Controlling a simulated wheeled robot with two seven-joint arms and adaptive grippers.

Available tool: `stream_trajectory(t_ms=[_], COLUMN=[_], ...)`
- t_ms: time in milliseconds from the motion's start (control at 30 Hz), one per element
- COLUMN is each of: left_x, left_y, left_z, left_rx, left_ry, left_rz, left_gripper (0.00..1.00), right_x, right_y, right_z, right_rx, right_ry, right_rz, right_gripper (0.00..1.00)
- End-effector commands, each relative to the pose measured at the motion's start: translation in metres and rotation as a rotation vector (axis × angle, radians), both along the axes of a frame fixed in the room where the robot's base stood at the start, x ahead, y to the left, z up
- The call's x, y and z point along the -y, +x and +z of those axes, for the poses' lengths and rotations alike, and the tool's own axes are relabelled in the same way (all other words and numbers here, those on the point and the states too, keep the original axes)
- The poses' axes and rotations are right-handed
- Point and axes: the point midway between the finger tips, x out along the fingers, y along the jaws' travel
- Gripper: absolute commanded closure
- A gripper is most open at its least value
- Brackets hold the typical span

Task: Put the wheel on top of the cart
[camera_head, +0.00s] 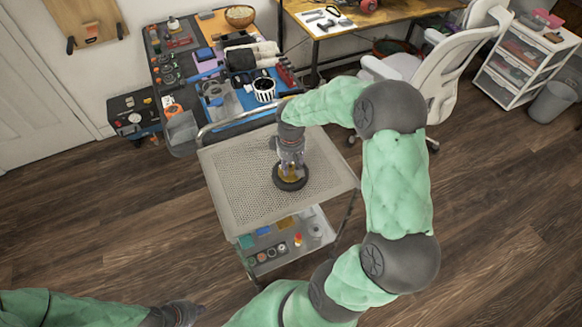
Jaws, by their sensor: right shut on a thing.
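The cart (236,201) stands in the middle of the view, with a bare perforated metal top and a lower shelf. The wheel (291,183) is a small dark tyre with a yellowish hub, at the right half of the cart's top. My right gripper (291,170) points down and is shut on the wheel from above. The wheel looks low over the top surface; I cannot tell whether it touches it. My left gripper (188,313) is at the bottom edge of the view, away from the cart; its fingers are too unclear to read.
A workbench (203,53) with many tools and a striped cup (264,89) stands behind the cart. A white office chair (436,72) is at a wooden desk at the back right. The cart's lower shelf (286,247) holds several small items. Open floor lies left and right.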

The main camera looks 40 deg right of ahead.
Motion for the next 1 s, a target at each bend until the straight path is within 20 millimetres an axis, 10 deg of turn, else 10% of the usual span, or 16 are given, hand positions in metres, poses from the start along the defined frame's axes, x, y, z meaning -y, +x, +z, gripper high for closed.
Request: stream_trajectory(t_ms=[333, 367, 433, 1000], left_x=[0.000, 0.000, 0.000, 0.000], left_y=[0.000, 0.000, 0.000, 0.000], left_z=[-0.001, -0.001, 0.000, 0.012], left_rx=[0.001, 0.001, 0.001, 0.000], left_ry=[0.000, 0.000, 0.000, 0.000], left_rz=[0.000, 0.000, 0.000, 0.000], left_gripper=[1.00, 1.00, 1.00, 1.00], right_x=[0.001, 0.000, 0.000, 0.001], right_y=[0.001, 0.000, 0.000, 0.001], right_z=[-0.001, -0.002, -0.001, 0.024], right_rx=[0.003, 0.001, 0.002, 0.005], right_ry=[-0.002, -0.001, -0.001, -0.003], right_rz=[-0.001, 0.000, 0.000, -0.001], right_gripper=[1.00, 0.65, 0.45, 0.44])
